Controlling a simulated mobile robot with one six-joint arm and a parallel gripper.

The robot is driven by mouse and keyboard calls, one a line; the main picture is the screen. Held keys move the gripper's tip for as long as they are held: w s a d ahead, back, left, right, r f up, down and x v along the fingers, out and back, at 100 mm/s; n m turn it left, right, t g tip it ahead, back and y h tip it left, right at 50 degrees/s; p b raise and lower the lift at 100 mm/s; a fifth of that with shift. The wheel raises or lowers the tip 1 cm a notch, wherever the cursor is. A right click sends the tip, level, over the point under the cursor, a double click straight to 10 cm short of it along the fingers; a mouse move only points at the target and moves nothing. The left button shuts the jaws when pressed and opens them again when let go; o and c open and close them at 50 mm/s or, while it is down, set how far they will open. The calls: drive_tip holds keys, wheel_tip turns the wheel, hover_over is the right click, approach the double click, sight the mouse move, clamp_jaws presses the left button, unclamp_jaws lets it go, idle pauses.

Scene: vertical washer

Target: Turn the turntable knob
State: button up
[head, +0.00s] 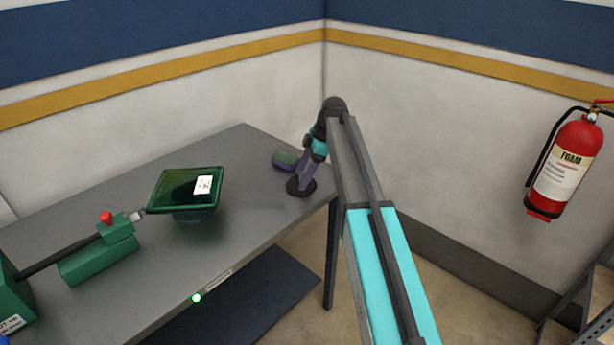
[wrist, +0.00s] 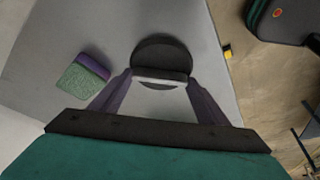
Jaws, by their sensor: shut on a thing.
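The turntable knob (wrist: 160,50) is a round black disc with a pale raised bar across it. It sits on the grey table near the right corner, and it also shows in the head view (head: 301,189). My gripper (wrist: 160,79) reaches down onto it, one purple finger at each end of the bar. The fingers are shut on the knob. In the head view my gripper (head: 302,180) stands over the knob, and part of the disc is hidden behind the fingers.
A green and purple sponge (head: 285,160) lies close to the knob, also in the wrist view (wrist: 83,75). A green square basin (head: 182,187) and a green device with a red button (head: 106,218) stand further left. A fire extinguisher (head: 566,165) hangs on the right wall.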

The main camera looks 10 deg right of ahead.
drive_tip(key=shift+w+d+r+n, duration=0.1)
drive_tip(key=shift+w+n, duration=0.15)
drive_tip(key=shift+n, duration=0.25)
drive_tip(key=o, duration=1)
drive_tip(key=shift+o, duration=0.2)
drive_tip(key=shift+s, duration=0.1)
drive_tip(key=b+v, duration=0.3)
drive_tip(key=v, duration=1)
drive_tip(key=shift+w+r, duration=0.2)
drive_tip(key=shift+r, duration=0.15)
